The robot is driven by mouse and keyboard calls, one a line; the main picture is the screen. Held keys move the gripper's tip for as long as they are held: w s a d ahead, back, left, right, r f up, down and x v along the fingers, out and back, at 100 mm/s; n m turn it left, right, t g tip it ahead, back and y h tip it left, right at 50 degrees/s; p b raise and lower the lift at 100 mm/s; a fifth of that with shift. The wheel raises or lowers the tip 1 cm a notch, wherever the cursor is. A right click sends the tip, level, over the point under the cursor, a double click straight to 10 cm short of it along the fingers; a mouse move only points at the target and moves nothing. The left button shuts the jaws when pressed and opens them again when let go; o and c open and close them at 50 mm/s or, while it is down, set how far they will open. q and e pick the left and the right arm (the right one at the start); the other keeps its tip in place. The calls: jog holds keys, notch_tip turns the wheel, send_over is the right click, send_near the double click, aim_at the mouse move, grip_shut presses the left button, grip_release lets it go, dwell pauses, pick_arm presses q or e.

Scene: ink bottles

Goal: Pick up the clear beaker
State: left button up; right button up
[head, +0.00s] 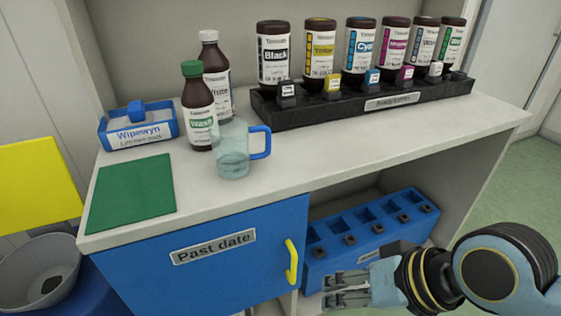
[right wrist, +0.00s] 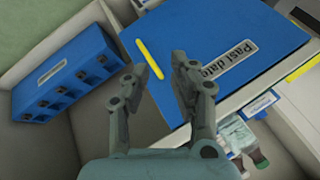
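The clear beaker (head: 232,158) with a blue handle stands upright on the white counter, in front of the green-capped brown bottle (head: 198,105). My right gripper (head: 330,290) is low at the front right, in front of the cabinet and well apart from the beaker. Its two fingers stand apart with nothing between them in the right wrist view (right wrist: 168,66). My left gripper is not in view.
A black rack (head: 350,108) with several ink bottles stands at the back right of the counter (head: 340,150). A white-capped bottle (head: 213,65), blue wipes box (head: 140,140) and green mat (head: 132,193) are left. Below are a blue door (head: 200,280) and blue rack (head: 365,225).

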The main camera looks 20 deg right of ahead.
aim_at(269, 143)
jog(key=w+a+r+m+t+y, duration=0.5)
jog(key=w+a+r+m+t, duration=0.2)
jog(key=w+r+m, duration=0.45)
jog(key=w+d+m+t+h, duration=0.1)
jog(key=w+d+m+h, duration=0.1)
jog(key=m, duration=0.4)
jog(key=w+d+m+t+h, duration=0.1)
jog(key=w+m+t+h, duration=0.1)
jog(key=w+m, duration=0.2)
jog(key=w+d+f+m+t+h, duration=0.1)
jog(key=w+d+m+t+h, duration=0.1)
jog(key=m, duration=0.7)
jog(key=shift+w+d+p, duration=0.3)
jog(key=shift+w+p, duration=0.05)
jog(key=shift+w, duration=0.45)
jog(key=w, duration=0.4)
jog(key=w+a, duration=0.1)
jog(key=w, duration=0.1)
jog(key=shift+f, duration=0.15)
grip_shut()
